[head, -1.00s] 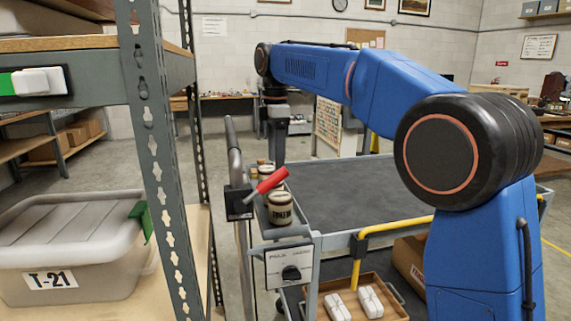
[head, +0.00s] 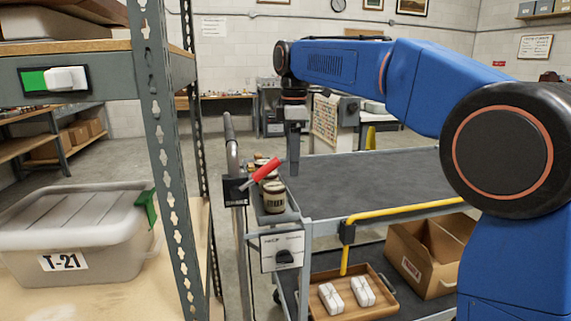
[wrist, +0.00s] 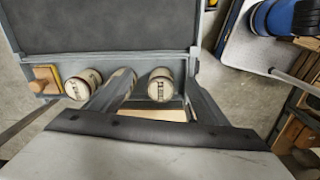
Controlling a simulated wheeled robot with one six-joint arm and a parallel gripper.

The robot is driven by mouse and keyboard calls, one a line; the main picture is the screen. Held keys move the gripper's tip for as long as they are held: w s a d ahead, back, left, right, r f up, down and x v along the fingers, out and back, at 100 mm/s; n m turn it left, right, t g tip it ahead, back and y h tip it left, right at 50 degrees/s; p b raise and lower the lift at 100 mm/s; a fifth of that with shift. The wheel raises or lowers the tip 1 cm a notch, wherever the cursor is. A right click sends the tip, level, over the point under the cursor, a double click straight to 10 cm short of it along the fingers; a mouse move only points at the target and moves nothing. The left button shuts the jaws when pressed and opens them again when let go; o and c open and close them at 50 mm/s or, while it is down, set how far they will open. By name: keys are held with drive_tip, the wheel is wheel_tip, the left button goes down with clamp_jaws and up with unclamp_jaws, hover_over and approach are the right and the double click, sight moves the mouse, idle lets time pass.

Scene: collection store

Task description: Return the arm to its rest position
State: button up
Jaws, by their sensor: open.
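My blue arm (head: 420,85) reaches across the upper part of the head view, over the grey cart. My gripper (head: 294,170) hangs downward at its far end, near the cart's left side and the labelled jars (head: 273,197). In the wrist view my gripper (wrist: 157,105) has its two dark fingers spread apart, with nothing held. Cream jars (wrist: 83,85) stand in the cart's side tray beyond the fingers. One jar (wrist: 160,85) shows between the fingers, and another is partly hidden by the left finger.
The grey cart (head: 370,180) has a bare top, a yellow rail (head: 400,210) and a red-handled lever (head: 266,170). Below are a wooden tray (head: 385,308) with white packets and a cardboard box (head: 415,262). A metal shelf (head: 165,150) with bin T-21 (head: 75,230) stands close on the left.

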drive_tip(key=s+d+f+m+t, duration=0.1)
drive_tip(key=s+d+f+m, duration=0.3)
drive_tip(key=s+d, duration=0.45)
drive_tip(key=s+d+f+m+t, duration=0.1)
drive_tip(key=s+d+f+m, duration=0.1)
drive_tip(key=s+d+m, duration=0.5)
drive_tip(key=s+d+f+m+t, duration=0.1)
drive_tip(key=s+d+f+m, duration=0.3)
drive_tip(key=s+d+f, duration=0.2)
drive_tip(key=s+d+f+m+t, duration=0.1)
drive_tip(key=s+d+f+m, duration=0.2)
drive_tip(key=s+f, duration=0.8)
drive_tip(key=s+d, duration=0.2)
drive_tip(key=shift+s+d+m, duration=0.2)
drive_tip(key=shift+d+m, duration=0.15)
drive_tip(key=shift+m, duration=0.05)
drive_tip(key=shift+o, duration=0.5)
drive_tip(key=shift+r, duration=0.1)
